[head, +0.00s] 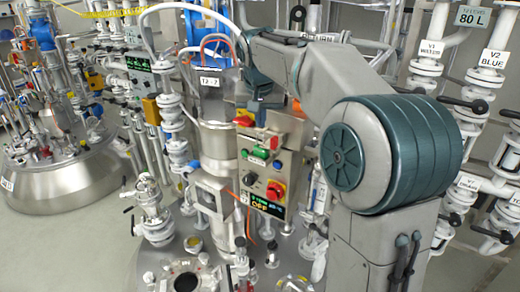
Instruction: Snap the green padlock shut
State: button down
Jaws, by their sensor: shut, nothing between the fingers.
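The green padlock (260,153) appears as a small green block at the upper front of a grey control box, near the picture's middle. A red piece sits right beside it. Its shackle is too small to make out, so I cannot tell whether it is open or closed. My gripper (259,122) hangs from the end of my arm, pointing down just above the padlock. It is shut and holds nothing. The fingertips are small and partly lost against the box; I cannot tell whether they touch anything.
Pipes and valves crowd both sides. A steel column (217,145) stands close left. Open floor (70,245) lies at lower left.

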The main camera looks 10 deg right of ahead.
jog(key=shift+f+b, duration=1.2)
jog(key=shift+f, duration=0.35)
dwell(0.5)
jog(key=shift+r, duration=0.1)
notch_tip(320, 180, up, 4)
jog(key=p, duration=0.4)
jog(key=shift+r, duration=1)
jog(key=shift+s, duration=0.1)
